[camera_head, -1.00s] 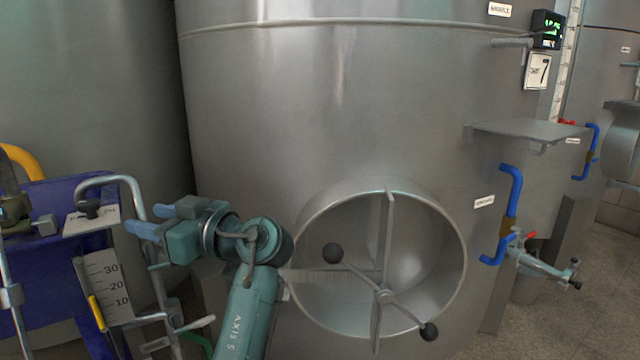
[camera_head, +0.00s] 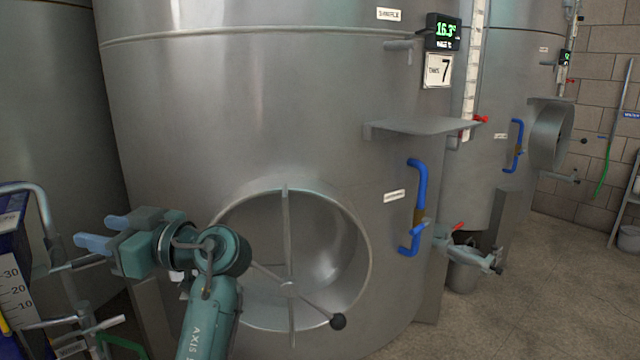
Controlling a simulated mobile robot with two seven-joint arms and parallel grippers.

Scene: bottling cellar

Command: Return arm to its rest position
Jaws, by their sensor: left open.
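My left gripper (camera_head: 98,232) is in the lower left of the head view. Its two light-blue fingers point left and are apart, with nothing between them. The teal arm (camera_head: 212,310) rises from the bottom edge and bends at the wrist. The arm stands in front of the left part of a round manway (camera_head: 362,250) on a large steel tank (camera_head: 250,110), hiding some of its rim. I cannot tell how far the arm is from the tank. My right gripper is not in view.
A small shelf (camera_head: 425,127) juts from the tank. A cart frame (camera_head: 45,215) stands at the left edge. Open floor (camera_head: 510,320) lies at right.

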